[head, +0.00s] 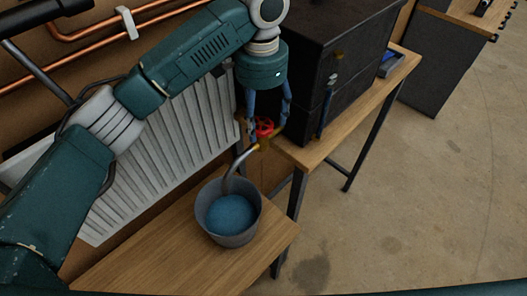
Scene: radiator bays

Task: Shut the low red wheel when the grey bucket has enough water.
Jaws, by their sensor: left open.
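The grey bucket (256,219) stands on a low wooden bench (165,262) and holds blue water (230,214) well below its rim. A curved metal spout (236,163) runs from a brass valve down into the bucket. The low red wheel (264,127) sits on this valve. My left gripper (267,118) points down from above, its two blue fingers apart on either side of the red wheel. I cannot tell whether the fingers touch it. My right gripper is not in view.
A white radiator (170,150) stands behind the bench. A black cabinet (318,65) on a wooden table (300,153) is close to the right of my left gripper. Copper pipes (80,36) run along the wall. The concrete floor at right is open.

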